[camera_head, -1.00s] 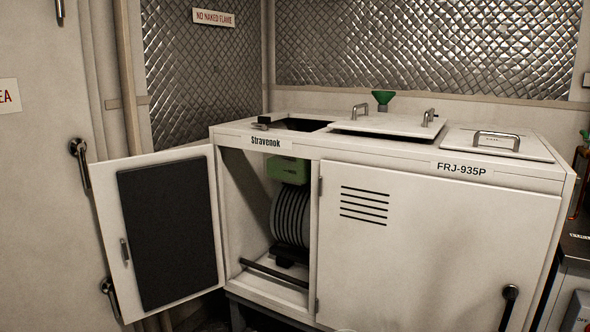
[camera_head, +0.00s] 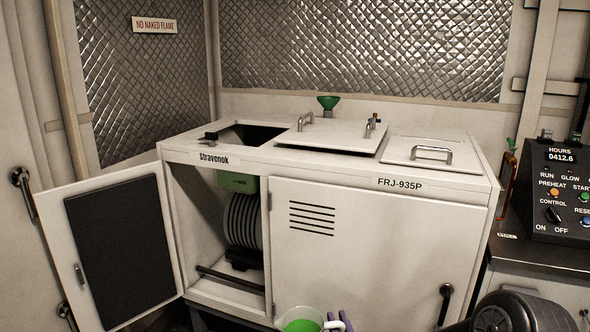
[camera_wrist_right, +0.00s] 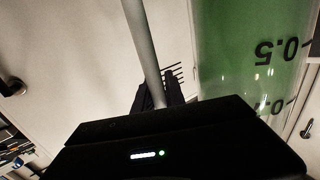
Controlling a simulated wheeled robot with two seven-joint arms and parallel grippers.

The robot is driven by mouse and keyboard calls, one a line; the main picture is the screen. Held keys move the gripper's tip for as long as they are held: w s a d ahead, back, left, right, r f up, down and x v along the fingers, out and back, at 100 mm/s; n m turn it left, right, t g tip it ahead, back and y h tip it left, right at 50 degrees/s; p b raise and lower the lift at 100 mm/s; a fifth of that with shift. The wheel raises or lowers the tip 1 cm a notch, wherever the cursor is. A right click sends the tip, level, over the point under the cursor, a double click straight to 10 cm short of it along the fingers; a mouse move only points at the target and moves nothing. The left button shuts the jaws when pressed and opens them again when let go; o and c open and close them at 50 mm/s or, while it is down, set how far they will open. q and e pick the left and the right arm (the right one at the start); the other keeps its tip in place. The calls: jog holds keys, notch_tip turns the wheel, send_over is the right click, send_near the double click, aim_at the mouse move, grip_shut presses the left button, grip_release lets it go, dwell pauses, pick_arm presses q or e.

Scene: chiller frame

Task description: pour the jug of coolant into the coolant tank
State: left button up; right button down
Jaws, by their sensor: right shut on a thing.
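The jug of coolant (camera_head: 301,325) is at the bottom edge of the head view, clear with green liquid inside and a pale handle. My right gripper (camera_head: 338,322) is shut on its handle, in front of the chiller. In the right wrist view the jug (camera_wrist_right: 245,50) shows green liquid and a 0.5 mark, with the pale handle (camera_wrist_right: 143,45) between my dark fingers (camera_wrist_right: 160,95). The white chiller (camera_head: 380,225) has an open top hatch (camera_head: 250,134) at its left, with a green box (camera_head: 238,183) below it inside. I cannot tell which part is the coolant tank.
The chiller's left door (camera_head: 120,245) stands open. A raised lid (camera_head: 333,136) sits right of the hatch, and a closed lid (camera_head: 432,149) is farther right. A green funnel (camera_head: 328,102) stands behind. A control panel (camera_head: 562,190) is at the right.

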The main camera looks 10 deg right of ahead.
pick_arm(q)
notch_tip(320, 180, up, 11)
jog(key=p, duration=0.8)
jog(key=shift+p, duration=0.3)
pick_arm(e)
notch_tip(320, 180, up, 11)
jog(key=shift+r, duration=0.2)
